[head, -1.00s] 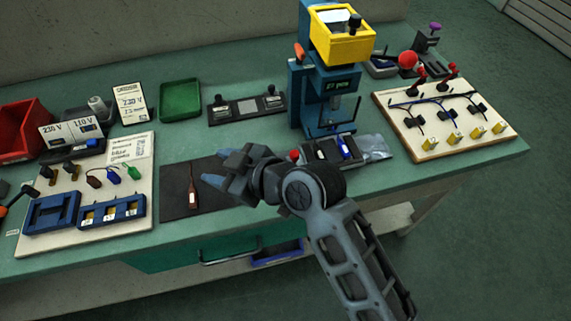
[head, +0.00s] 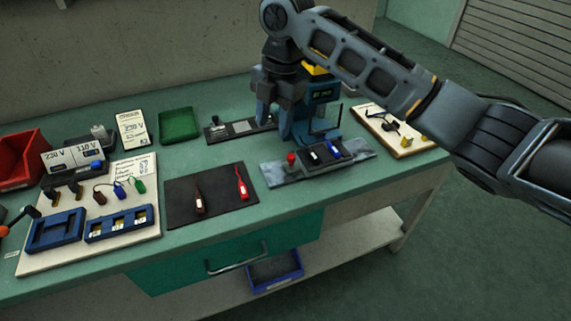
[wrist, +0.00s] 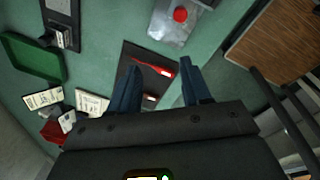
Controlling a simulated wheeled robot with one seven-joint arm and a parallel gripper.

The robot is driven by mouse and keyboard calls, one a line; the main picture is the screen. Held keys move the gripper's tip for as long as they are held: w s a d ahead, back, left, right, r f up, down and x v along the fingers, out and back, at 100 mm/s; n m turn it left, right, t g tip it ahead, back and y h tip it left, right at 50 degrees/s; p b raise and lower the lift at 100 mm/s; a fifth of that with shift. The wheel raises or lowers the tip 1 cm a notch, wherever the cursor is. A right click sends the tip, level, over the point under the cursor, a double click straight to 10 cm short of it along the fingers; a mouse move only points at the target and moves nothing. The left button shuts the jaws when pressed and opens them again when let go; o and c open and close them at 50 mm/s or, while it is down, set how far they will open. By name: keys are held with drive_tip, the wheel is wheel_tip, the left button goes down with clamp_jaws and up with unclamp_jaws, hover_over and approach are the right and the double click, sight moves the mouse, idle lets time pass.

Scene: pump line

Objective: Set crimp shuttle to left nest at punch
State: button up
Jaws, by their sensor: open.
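The crimp shuttle is a dark block with two nests (head: 328,153) and a red knob (head: 291,159) at its left end. It sits on a grey rail plate (head: 273,176) in front of the blue punch (head: 322,100). A white part shows in the left nest and a blue one in the right nest. My gripper (head: 275,122) hangs open and empty above the bench, overlapping the punch in the head view. In the wrist view its fingers (wrist: 160,88) are apart, and the red knob (wrist: 180,14) lies beyond them. The nests are not visible there.
A terminal board (head: 420,145) stands right of the punch, partly behind my arm. A green tray (head: 179,124) and a board with blue fixtures (head: 145,168) are at left.

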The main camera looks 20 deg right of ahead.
sight(291, 157)
drive_tip(key=d+r+h, duration=0.1)
drive_tip(key=d+r, duration=0.1)
drive_tip(key=d, duration=0.2)
drive_tip(key=shift+n+g, duration=0.3)
drive_tip(key=f, duration=0.7)
drive_tip(key=f+p, duration=0.1)
drive_tip(key=f, duration=0.3)
drive_tip(key=shift+s+a+f, duration=0.2)
drive_tip(key=shift+s+f, duration=0.15)
drive_tip(key=shift+c, duration=0.4)
clamp_jaws()
